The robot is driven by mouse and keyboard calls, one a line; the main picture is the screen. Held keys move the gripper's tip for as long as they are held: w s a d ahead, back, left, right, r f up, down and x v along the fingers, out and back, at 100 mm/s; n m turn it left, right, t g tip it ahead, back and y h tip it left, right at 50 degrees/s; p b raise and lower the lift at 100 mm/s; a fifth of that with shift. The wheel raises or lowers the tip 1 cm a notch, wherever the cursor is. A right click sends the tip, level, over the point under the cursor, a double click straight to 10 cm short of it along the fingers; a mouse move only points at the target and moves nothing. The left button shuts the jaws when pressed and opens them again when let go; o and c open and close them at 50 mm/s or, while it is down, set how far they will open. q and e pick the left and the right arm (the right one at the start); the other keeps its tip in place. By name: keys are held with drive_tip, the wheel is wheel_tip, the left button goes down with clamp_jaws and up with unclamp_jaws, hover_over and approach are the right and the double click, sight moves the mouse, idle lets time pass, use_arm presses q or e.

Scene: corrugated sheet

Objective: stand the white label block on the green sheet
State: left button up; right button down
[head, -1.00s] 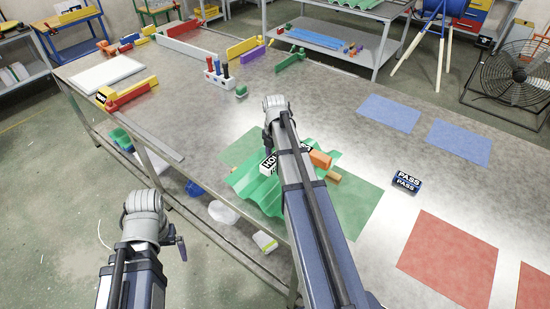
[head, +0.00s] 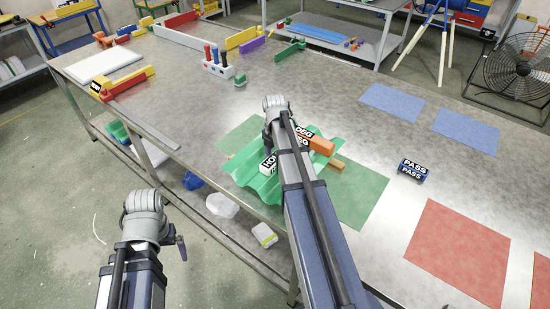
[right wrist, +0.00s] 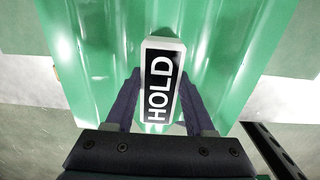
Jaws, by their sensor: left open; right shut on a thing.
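The white label block (head: 265,166), with a black HOLD label, is in my right gripper over the green corrugated sheet. In the right wrist view the block (right wrist: 160,85) sits between the two dark fingers of my right gripper (right wrist: 161,76), which is shut on it. The green sheet (head: 262,188) fills most of the wrist view behind the block. I cannot tell whether the block touches the sheet. My forearm hides part of the sheet in the head view. My left gripper (head: 181,247) is open and empty, off the table's front edge.
A green mat (head: 362,200) lies under the sheet. A PASS block (head: 412,170) stands to the right, near a red mat (head: 458,252) and blue mats (head: 390,101).

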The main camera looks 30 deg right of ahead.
drive_tip(key=shift+f, duration=0.2)
idle(0.4)
drive_tip(key=shift+c, duration=0.9)
unclamp_jaws()
drive_tip(key=shift+r, duration=0.2)
wheel_tip(320, 180, up, 8)
drive_tip(key=p, duration=0.7)
drive_tip(key=shift+f+p, duration=0.2)
drive_tip(key=shift+p, duration=0.1)
drive_tip(key=shift+f, duration=0.15)
wheel_tip(320, 180, down, 8)
drive_tip(key=b, duration=0.8)
drive_tip(key=shift+r, duration=0.3)
